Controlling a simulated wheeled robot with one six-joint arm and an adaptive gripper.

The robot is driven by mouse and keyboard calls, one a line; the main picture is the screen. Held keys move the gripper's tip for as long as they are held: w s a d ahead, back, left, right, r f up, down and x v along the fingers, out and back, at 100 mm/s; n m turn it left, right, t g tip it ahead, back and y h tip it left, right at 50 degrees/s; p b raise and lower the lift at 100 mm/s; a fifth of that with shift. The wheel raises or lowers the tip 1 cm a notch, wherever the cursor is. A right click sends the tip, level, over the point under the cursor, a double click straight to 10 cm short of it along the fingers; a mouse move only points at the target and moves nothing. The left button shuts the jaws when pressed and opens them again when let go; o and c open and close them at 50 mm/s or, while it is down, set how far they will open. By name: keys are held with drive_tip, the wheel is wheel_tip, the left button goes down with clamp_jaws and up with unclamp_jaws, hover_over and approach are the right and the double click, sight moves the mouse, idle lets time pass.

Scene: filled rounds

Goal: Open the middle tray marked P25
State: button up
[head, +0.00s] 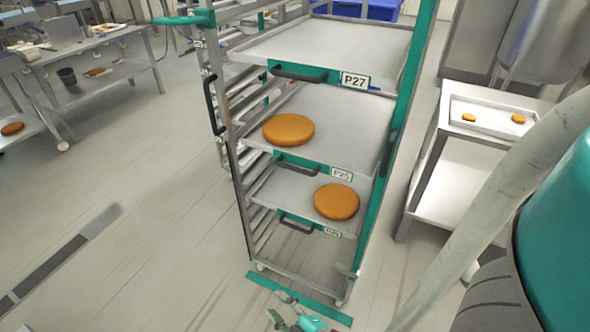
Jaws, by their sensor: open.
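A tall metal rack with teal posts holds several trays one above another. The middle tray (342,118) has a label P25 (341,174) and a dark bar handle (297,163) on its teal front. A round orange-brown disc (289,130) lies on it, left of its middle. My gripper (278,306) is open and empty at the bottom of the picture, low in front of the rack and well apart from the P25 handle. Its fingers show only partly.
The empty tray P27 (330,45) is above. A lower tray (277,190) bears another disc (336,202); its label is hard to read. A side table (455,172) with a small tray stands right.

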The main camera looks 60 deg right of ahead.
drive_tip(key=w+d+r+g+h, duration=0.1)
drive_tip(key=w+d+h, duration=0.2)
drive_tip(key=w+d, duration=0.45)
drive_tip(key=g+h, duration=0.5)
drive_tip(key=h, duration=0.2)
approach(295, 170)
drive_tip(key=x, duration=1.1)
drive_tip(key=shift+f, duration=0.1)
drive_tip(key=shift+a, duration=0.1)
clamp_jaws()
